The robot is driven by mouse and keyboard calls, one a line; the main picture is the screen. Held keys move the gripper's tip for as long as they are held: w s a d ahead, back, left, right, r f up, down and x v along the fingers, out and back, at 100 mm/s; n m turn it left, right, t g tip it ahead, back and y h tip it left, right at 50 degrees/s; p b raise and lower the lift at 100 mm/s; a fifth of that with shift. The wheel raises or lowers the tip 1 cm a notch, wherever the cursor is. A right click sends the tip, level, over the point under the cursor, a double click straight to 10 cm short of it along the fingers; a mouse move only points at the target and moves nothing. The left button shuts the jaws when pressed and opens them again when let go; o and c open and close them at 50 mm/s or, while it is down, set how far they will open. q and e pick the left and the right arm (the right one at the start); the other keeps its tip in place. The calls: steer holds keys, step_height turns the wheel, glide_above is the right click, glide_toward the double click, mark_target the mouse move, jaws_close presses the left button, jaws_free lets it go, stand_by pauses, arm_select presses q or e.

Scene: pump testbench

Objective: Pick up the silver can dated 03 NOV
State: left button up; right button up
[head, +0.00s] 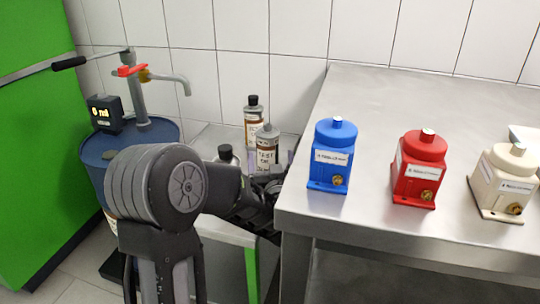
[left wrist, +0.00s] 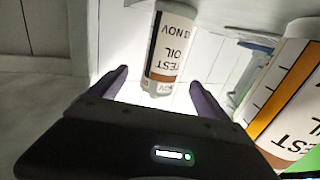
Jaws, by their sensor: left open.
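A silver-topped can (head: 267,150) with a white and brown label stands on the low bench in the head view. In the left wrist view, a can (left wrist: 172,45) shows upside down, its label reading TEST OIL and a partly visible date ending in "3 NOV". My left gripper (left wrist: 160,88) is open, with one finger on each side of this can in the picture. I cannot tell whether the fingers touch it. In the head view my left gripper (head: 268,170) is at the silver-topped can, partly hidden by my arm.
A black-capped can (head: 254,118) stands behind; another black cap (head: 225,153) shows beside my arm. A labelled can (left wrist: 285,90) is close at right in the wrist view. Blue (head: 333,150), red (head: 420,165) and cream (head: 505,180) pumps stand on the steel table (head: 380,225). A blue drum (head: 90,165) is left.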

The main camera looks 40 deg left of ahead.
mark_target(267, 144)
arm_select(q)
steer(key=shift+x, duration=1.25)
steer(key=b+x, duration=0.2)
steer(key=x, duration=0.3)
steer(key=shift+a+f, duration=0.15)
steer(key=shift+a, duration=0.05)
jaws_close()
stand_by(0.6)
